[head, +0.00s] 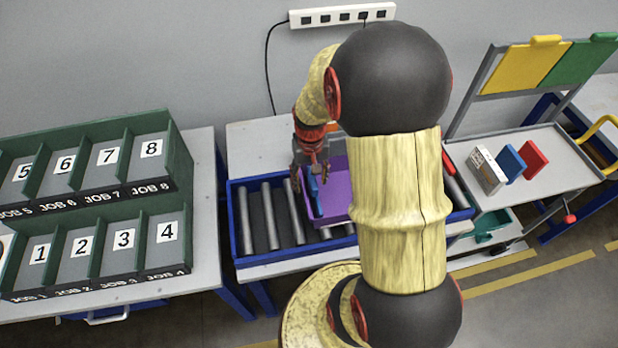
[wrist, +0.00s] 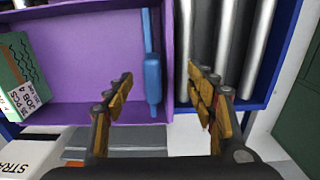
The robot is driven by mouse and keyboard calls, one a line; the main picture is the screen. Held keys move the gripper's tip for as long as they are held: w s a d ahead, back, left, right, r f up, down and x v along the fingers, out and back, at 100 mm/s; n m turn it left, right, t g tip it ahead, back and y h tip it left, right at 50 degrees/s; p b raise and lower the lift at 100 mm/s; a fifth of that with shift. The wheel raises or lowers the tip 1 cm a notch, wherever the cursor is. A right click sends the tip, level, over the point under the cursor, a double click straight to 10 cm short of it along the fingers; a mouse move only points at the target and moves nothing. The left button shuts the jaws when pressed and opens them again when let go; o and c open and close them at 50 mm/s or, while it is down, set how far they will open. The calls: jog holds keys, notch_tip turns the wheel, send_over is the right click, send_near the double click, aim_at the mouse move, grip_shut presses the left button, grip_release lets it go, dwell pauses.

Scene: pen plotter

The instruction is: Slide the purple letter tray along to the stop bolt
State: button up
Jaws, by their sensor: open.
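The purple letter tray (head: 338,172) sits on the roller conveyor, partly hidden behind my arm in the head view. In the wrist view the tray (wrist: 90,55) fills the left half. A blue bar-shaped piece (wrist: 152,80) runs along the inside of its right wall; it also shows in the head view (head: 315,193). My gripper (head: 312,163) is over the tray's left side. In the wrist view my gripper (wrist: 160,78) is open, its fingers apart on either side of the blue piece and tray wall, with no clear contact. I cannot make out the stop bolt.
Bare rollers (head: 258,218) lie left of the tray inside the blue conveyor frame (head: 236,225). A green box marked JOB 4 (wrist: 22,75) is in the tray. Green numbered bins (head: 95,200) stand on the left table. A trolley (head: 545,160) with small boxes stands right.

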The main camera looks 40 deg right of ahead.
jog(key=shift+f+b, duration=0.6)
jog(key=shift+f, duration=2.95)
grip_shut()
